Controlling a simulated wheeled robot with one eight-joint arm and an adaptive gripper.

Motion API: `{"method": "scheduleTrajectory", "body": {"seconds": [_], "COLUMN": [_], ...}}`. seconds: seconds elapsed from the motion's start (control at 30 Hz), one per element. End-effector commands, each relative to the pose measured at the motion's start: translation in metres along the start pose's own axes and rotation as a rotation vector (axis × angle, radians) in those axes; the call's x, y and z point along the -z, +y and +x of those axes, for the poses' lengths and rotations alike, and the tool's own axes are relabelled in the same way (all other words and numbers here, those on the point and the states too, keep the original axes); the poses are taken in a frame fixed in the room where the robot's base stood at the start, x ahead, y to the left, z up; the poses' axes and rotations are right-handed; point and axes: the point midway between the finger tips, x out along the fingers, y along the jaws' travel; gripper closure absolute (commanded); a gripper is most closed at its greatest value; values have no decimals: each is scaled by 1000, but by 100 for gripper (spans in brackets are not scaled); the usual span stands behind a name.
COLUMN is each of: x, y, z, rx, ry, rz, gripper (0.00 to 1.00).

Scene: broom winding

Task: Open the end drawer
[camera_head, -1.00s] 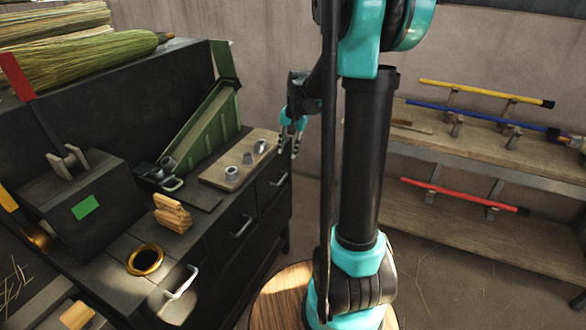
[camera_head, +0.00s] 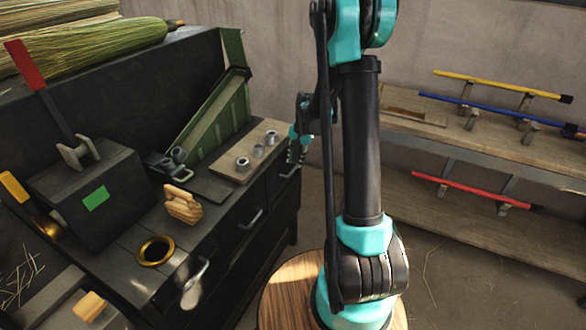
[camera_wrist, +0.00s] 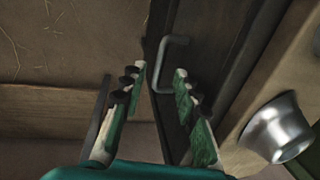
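The end drawer (camera_head: 283,185) is the dark drawer at the far right end of the black cabinet, and it looks closed. Its grey bar handle (camera_head: 291,171) is partly hidden by my gripper in the head view. My gripper (camera_head: 297,155) points down beside the cabinet's end, close to that handle. In the wrist view, my gripper (camera_wrist: 160,74) is open, with its two fingers apart and nothing held between them. The handle (camera_wrist: 165,63) shows beyond the gap between the fingertips; I see no clear contact.
A wooden board (camera_head: 243,164) with metal rings lies on the cabinet top above the drawer; one ring (camera_wrist: 277,128) is near my right finger in the wrist view. Other drawers sit to the left. A wooden rack (camera_head: 480,140) with coloured sticks stands at the right, with floor between.

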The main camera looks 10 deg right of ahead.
Motion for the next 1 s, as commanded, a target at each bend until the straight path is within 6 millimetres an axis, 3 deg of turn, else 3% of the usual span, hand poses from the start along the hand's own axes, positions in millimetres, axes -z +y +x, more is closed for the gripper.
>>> {"method": "scheduleTrajectory", "body": {"seconds": [0.1,0.3,0.73,1.0], "x": [0,0,0,0], "y": [0,0,0,0], "z": [20,41,49,49], "rx": [0,0,0,0], "ry": [0,0,0,0], "rz": [-1,-1,0,0], "gripper": [69,69,69,100]}}
